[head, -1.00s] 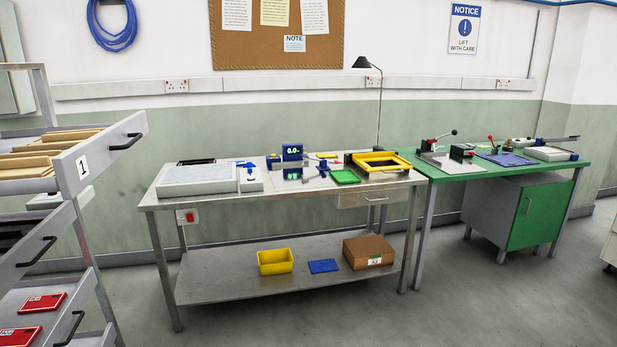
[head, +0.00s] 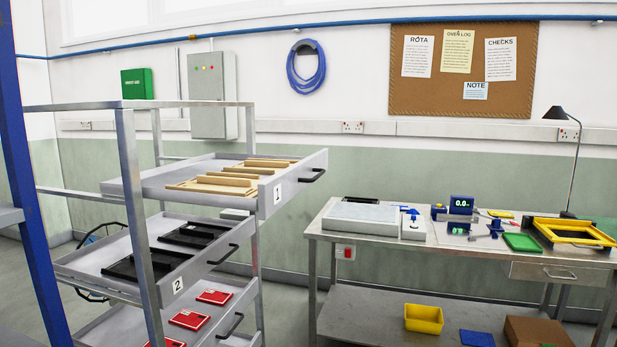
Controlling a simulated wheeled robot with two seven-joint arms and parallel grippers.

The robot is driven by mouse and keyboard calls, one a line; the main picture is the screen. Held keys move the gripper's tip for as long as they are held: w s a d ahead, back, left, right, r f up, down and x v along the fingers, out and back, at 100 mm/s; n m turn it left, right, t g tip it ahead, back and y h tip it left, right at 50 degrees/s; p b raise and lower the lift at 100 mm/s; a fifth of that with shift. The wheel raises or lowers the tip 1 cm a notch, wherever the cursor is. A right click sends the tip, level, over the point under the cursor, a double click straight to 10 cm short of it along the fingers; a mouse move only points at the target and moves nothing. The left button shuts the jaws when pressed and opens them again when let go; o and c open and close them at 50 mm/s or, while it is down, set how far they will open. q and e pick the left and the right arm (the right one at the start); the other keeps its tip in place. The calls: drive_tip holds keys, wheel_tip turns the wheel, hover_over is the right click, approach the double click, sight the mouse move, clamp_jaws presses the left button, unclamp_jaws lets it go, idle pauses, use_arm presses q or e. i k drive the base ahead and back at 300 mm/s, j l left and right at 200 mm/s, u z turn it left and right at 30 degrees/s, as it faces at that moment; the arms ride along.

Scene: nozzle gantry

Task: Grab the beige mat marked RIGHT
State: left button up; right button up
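Several flat beige pieces (head: 232,181) with raised bars lie in the open top drawer, marked 1, of the metal rack at the left of the head view. I cannot read any RIGHT marking on them at this distance, so I cannot tell which is the mat marked RIGHT. Neither of my grippers is in view.
The rack's drawer 2 (head: 133,291) holds black pieces, and a lower drawer (head: 231,326) holds red ones. All jut out toward the right. A steel bench (head: 320,235) with tools stands right of the rack. A blue post (head: 24,190) rises at the far left.

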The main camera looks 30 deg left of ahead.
sight(241, 185)
drive_tip(key=i+j+u, duration=0.4)
drive_tip(key=u, duration=0.15)
drive_tip(key=i+l+u, duration=0.1)
drive_tip(key=i+u, duration=0.35)
drive_tip(key=i+l+u, duration=0.25)
drive_tip(key=i+u, duration=0.25)
drive_tip(key=i+l+u, duration=0.45)
